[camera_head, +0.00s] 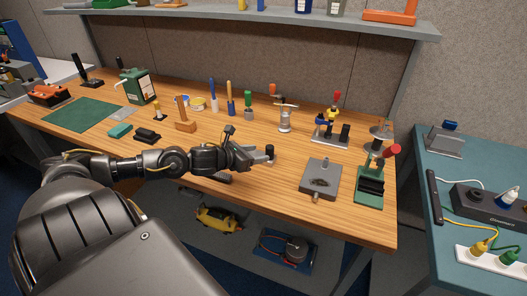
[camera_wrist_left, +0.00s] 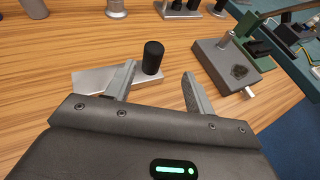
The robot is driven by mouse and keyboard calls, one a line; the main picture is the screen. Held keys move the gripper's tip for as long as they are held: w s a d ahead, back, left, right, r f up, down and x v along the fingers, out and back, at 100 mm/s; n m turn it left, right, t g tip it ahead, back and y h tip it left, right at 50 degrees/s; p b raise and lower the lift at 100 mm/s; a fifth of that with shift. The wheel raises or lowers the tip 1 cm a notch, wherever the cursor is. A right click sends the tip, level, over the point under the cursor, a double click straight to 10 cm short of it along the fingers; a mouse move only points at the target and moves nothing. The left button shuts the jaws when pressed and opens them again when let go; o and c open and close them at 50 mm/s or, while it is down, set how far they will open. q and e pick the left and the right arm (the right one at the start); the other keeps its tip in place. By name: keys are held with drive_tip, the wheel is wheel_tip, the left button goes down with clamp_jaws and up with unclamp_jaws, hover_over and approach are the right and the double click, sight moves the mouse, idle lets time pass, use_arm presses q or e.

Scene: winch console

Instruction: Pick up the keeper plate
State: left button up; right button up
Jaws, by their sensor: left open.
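The keeper plate appears to be the flat silver plate (camera_wrist_left: 98,79) with an upright black cylindrical knob (camera_wrist_left: 153,57), lying on the wooden bench. In the head view the knob (camera_head: 270,151) shows just at my left gripper's tips, and the gripper hides most of the plate. My left gripper (camera_head: 258,156) is open. In the left wrist view its two fingers (camera_wrist_left: 158,77) stand apart, with the knob seen between and slightly beyond them. The left finger overlaps part of the plate in the picture; I cannot tell whether it touches. My right gripper is not in view.
A grey block with a dark recess (camera_head: 320,178) lies right of the gripper, with a green-based fixture (camera_head: 369,187) beyond it. A silver cylinder stand (camera_head: 285,119) and a toggle-clamp fixture (camera_head: 330,131) stand behind. The bench's front edge is near.

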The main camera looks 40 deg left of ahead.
sight(273, 149)
use_arm(q)
drive_tip(key=shift+a, duration=0.15)
drive_tip(key=shift+w+f, duration=0.1)
drive_tip(key=shift+w, duration=0.2)
drive_tip(key=x, duration=0.2)
drive_tip(key=p+x, duration=0.1)
drive_tip(key=x, duration=0.1)
drive_tip(key=shift+a+f, duration=0.1)
drive_tip(key=shift+a, duration=0.05)
drive_tip(key=shift+w+p, duration=0.25)
drive_tip(key=shift+p, duration=0.15)
drive_tip(key=x, duration=0.1)
drive_tip(key=p+x, duration=0.2)
drive_tip(key=x, duration=0.1)
drive_tip(key=shift+w+a, duration=0.15)
drive_tip(key=shift+w, duration=0.05)
drive_tip(key=shift+w+f, duration=0.1)
drive_tip(key=shift+w, duration=0.1)
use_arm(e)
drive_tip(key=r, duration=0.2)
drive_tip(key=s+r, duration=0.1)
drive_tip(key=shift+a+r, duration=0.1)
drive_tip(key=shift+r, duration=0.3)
use_arm(q)
drive_tip(key=shift+c, duration=0.3)
